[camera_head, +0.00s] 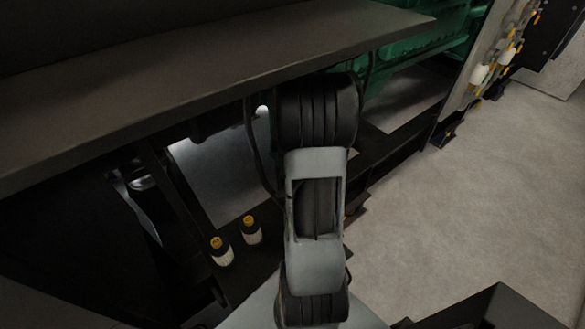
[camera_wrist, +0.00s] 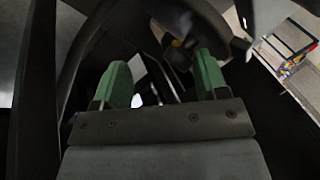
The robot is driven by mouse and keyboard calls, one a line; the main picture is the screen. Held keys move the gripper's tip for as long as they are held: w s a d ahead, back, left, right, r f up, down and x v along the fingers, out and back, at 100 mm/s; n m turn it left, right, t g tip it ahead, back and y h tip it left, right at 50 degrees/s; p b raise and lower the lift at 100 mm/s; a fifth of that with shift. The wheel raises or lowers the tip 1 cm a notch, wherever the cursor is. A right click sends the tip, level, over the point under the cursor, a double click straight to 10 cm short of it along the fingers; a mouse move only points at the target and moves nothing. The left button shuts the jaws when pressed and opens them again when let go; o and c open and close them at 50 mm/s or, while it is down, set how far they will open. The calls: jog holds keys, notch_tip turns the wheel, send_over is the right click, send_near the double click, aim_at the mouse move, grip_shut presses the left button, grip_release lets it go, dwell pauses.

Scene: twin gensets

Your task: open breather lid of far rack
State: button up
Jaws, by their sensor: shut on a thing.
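My gripper (camera_wrist: 164,84) shows in the wrist view as two green fingertips standing apart. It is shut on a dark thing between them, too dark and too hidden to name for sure. Beyond the fingertips is a dark fitting with a small yellow part (camera_wrist: 177,43). In the head view my grey and black arm reaches away under a dark overhanging panel (camera_head: 200,82), and the gripper is hidden there. I cannot make out a breather lid in either view, nor tell whether it is open.
Green machinery (camera_head: 400,52) stands behind the panel. Two white bottles with yellow caps (camera_head: 222,255) (camera_head: 251,233) stand left of my arm. A grey board with white and yellow fittings (camera_head: 497,52) is at the upper right.

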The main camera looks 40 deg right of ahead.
jog(key=s+a+r+b, duration=0.3)
jog(key=s+a+r, duration=0.4)
jog(key=s+r, duration=0.5)
jog(key=shift+r, duration=0.4)
jog(key=shift+s, duration=0.1)
